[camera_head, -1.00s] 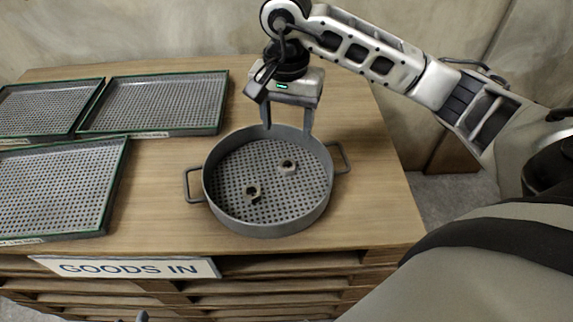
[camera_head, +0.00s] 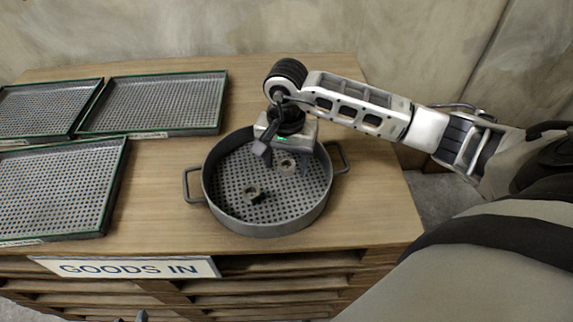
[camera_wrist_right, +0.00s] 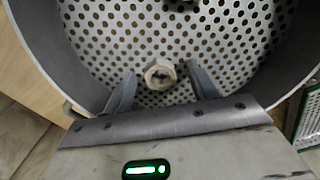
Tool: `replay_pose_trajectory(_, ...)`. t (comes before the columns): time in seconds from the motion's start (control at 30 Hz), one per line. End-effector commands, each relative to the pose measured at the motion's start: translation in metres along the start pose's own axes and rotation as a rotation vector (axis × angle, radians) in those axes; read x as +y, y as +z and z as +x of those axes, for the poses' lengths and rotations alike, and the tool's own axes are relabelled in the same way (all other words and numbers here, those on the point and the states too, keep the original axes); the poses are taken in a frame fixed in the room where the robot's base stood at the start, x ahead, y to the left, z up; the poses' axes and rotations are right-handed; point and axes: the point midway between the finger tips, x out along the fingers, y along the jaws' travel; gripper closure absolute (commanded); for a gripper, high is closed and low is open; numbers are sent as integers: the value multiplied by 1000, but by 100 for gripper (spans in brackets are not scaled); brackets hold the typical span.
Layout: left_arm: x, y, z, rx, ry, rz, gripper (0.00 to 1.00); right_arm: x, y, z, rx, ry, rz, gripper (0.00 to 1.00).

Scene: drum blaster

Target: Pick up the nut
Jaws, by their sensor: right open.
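Two nuts lie in a round grey basket (camera_head: 212,205) with a perforated floor. The near nut (camera_head: 252,192) is left of the middle; the far nut (camera_head: 286,167) is right of it. My right gripper (camera_head: 288,166) is open, pointing down inside the basket above the far nut. In the right wrist view, the gripper (camera_wrist_right: 162,84) has one finger on each side of the nut (camera_wrist_right: 160,74), with gaps on both sides. A small dark tip at the bottom edge of the head view (camera_head: 142,316) seems to be my left gripper; its jaws cannot be made out.
The basket has a wall all round and side handles (camera_head: 190,186). Several perforated trays with green rims (camera_head: 125,165) lie at the left of the wooden table (camera_head: 380,215). A "GOODS IN" sign (camera_head: 125,267) is on the front. The table right of the basket is clear.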

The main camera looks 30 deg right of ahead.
Motion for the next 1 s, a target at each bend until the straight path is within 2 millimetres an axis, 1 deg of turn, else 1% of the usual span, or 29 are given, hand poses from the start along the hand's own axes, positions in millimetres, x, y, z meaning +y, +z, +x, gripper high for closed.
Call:
replay_pose_trajectory(0.07, 0, 0, 0, 1, 0, 0, 70, 0, 0, 0, 0, 0, 0, 42)
replay_pose_trajectory(0.17, 0, 0, 0, 1, 1, 0, 70, 0, 0, 0, 0, 0, 0, 67)
replay_pose_trajectory(0.2, 0, -1, 0, 2, 1, 0, 70, 0, 0, 0, 0, 0, 0, 78)
replay_pose_trajectory(0.23, 0, -1, 0, 3, 1, 0, 70, 0, 0, 0, 0, 0, 0, 86)
replay_pose_trajectory(0.27, 0, -1, 0, 3, 1, 0, 70, 0, 0, 0, 0, 0, 0, 92)
replay_pose_trajectory(0.57, 1, -5, -1, 10, 2, 0, 70, 0, 0, -2, 0, 0, 0, 92)
replay_pose_trajectory(0.7, 1, -4, -1, 11, 3, -1, 70, 0, 0, -8, 1, 0, -1, 92)
replay_pose_trajectory(0.77, 1, -3, 0, 11, 3, -2, 70, -1, -1, -16, 3, -2, -2, 92)
replay_pose_trajectory(0.87, 1, -1, 1, 11, 5, -5, 70, -1, -2, -34, 6, -4, -1, 92)
replay_pose_trajectory(1.0, 1, -2, -1, 9, 5, -6, 70, 14, 25, -67, 4, -4, -7, 92)
